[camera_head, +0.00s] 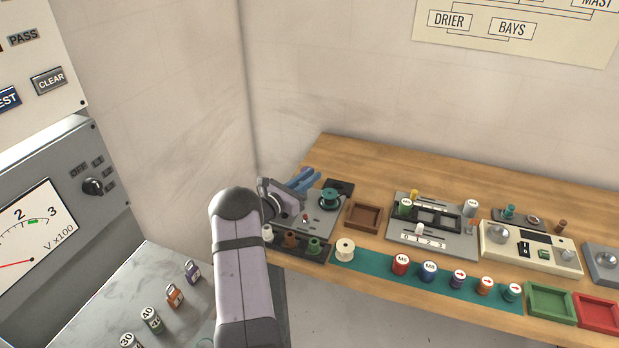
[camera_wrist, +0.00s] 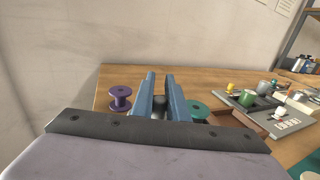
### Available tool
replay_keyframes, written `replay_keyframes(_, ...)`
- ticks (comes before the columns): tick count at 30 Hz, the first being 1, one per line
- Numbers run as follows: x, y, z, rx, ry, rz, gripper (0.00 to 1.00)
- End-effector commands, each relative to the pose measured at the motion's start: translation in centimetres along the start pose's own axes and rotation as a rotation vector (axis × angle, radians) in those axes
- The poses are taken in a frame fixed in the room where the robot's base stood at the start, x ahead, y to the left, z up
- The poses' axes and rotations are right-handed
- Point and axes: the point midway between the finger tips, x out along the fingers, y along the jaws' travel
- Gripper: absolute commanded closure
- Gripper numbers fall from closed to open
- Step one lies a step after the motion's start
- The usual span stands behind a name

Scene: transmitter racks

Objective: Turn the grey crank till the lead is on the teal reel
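The teal reel (camera_head: 330,196) stands upright on a grey winding base (camera_head: 322,220) at the bench's left end. It also shows in the wrist view (camera_wrist: 197,110), just right of my fingers. A purple reel (camera_wrist: 120,97) stands left of my fingers in the wrist view; my gripper hides it in the head view. My gripper (camera_head: 303,180) has blue fingers reaching over the winding base. In the wrist view its fingers close on a dark grey knob, which looks like the handle of the grey crank (camera_wrist: 158,104). The rest of the crank and the lead cannot be made out.
A brown tray (camera_head: 364,217) is right of the teal reel, then a grey slider panel (camera_head: 456,241). A rack of small spools (camera_head: 290,250) and a cream spool (camera_head: 345,249) stand in front. The wall (camera_head: 320,80) is close behind the bench.

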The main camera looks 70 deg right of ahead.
Motion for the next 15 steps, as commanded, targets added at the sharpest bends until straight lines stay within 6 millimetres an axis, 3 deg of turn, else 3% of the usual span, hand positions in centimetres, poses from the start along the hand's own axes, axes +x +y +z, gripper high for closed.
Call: replay_keyframes(15,-0.42,-0.18,-0.48,0.006,-0.010,-0.222,1.00)
